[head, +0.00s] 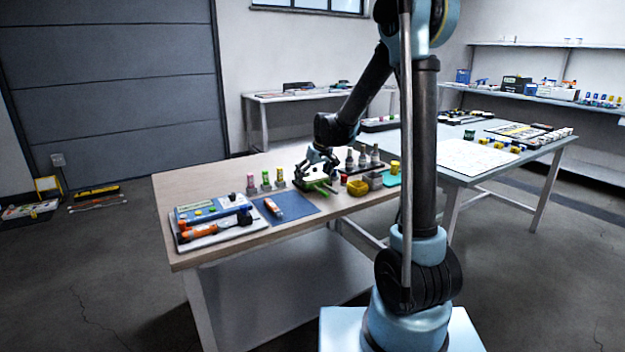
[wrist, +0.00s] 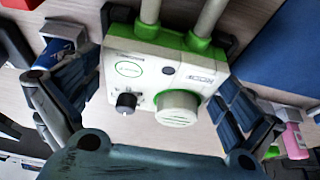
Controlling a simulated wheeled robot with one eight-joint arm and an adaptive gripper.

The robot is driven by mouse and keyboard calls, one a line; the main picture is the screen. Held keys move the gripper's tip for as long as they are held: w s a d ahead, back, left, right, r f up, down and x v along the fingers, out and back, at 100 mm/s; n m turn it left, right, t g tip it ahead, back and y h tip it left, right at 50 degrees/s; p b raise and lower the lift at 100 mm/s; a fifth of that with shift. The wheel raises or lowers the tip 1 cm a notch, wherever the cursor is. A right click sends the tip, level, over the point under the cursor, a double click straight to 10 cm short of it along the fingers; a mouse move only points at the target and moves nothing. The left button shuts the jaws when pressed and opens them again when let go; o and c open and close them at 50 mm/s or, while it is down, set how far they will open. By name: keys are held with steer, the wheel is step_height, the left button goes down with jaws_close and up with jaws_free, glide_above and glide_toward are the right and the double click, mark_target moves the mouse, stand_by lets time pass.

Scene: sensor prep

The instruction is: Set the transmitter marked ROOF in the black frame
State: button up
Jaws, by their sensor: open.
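A white and green transmitter (wrist: 160,72) with a black knob and a large pale round knob fills the middle of the wrist view. Its small printed label looks like ROOF, seen upside down. Two pale antenna rods run from its green end. In the head view it shows as a small white and green shape (head: 316,182) on the wooden table. My gripper (wrist: 155,100) is open, with one finger at each side of the transmitter; I cannot tell if they touch it. Dark pieces (wrist: 224,41) show beside its green end; I cannot tell if they are the black frame.
A blue mat (head: 300,206) with an orange and white item lies left of my gripper. A tray (head: 192,238) of orange tools is at the table's left end. Coloured bottles (head: 266,178), grey bottles (head: 362,157) and a yellow bin (head: 357,188) stand close by.

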steer(key=shift+r, duration=0.65)
stand_by(0.4)
steer(key=shift+r, duration=2.95)
